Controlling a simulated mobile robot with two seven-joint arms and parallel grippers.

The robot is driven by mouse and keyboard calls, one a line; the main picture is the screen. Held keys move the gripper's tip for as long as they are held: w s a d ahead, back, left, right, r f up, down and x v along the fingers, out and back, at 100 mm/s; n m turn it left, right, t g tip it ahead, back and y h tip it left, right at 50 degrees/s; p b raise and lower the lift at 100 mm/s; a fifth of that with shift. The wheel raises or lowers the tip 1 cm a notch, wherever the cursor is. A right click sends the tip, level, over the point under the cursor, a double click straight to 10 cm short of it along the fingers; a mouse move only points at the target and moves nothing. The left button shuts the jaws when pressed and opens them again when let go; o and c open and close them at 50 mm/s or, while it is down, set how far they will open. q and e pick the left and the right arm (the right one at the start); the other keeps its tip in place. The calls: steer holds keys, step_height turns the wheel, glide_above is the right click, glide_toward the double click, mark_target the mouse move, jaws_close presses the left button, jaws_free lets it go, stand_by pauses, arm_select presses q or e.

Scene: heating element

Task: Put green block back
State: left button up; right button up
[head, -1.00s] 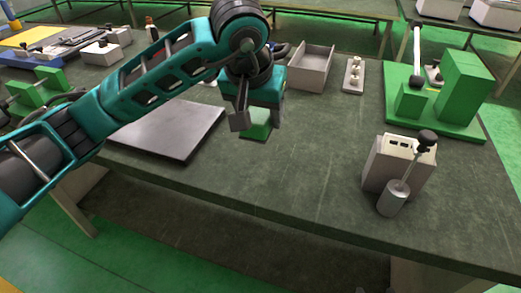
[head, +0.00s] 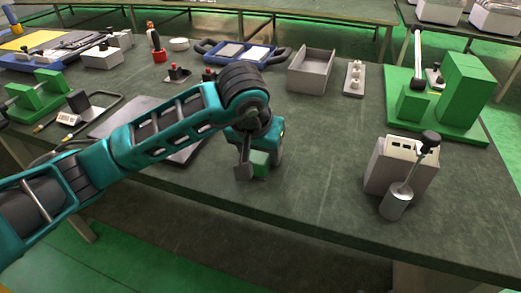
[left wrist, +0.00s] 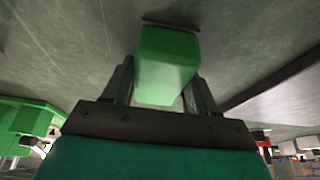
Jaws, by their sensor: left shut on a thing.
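A small green block (head: 260,163) is between the fingers of my left gripper (head: 252,170), near the front edge of the table in the head view. In the left wrist view the green block (left wrist: 166,62) sits between the two fingers (left wrist: 160,85), which are shut on it. I cannot tell whether the block touches the table. A larger green fixture (head: 466,92) with green blocks on a green base stands at the right of the table. My right gripper is not in view.
A grey box with a metal cylinder (head: 396,203) stands at the front right. An open grey tray (head: 310,72) and a small strip with white knobs (head: 353,78) stand at the back. A dark flat plate (head: 180,150) lies partly under my left arm. The table's middle right is clear.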

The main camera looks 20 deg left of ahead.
arm_select(q)
steer(key=o, duration=1)
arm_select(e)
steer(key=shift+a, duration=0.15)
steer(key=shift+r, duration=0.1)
arm_select(q)
steer(key=shift+r+p, duration=0.3)
steer(key=shift+p, duration=0.05)
steer(key=p+v, duration=0.1)
steer(key=v, duration=1)
steer(key=shift+s+r, duration=0.15)
steer(key=shift+r, duration=0.15)
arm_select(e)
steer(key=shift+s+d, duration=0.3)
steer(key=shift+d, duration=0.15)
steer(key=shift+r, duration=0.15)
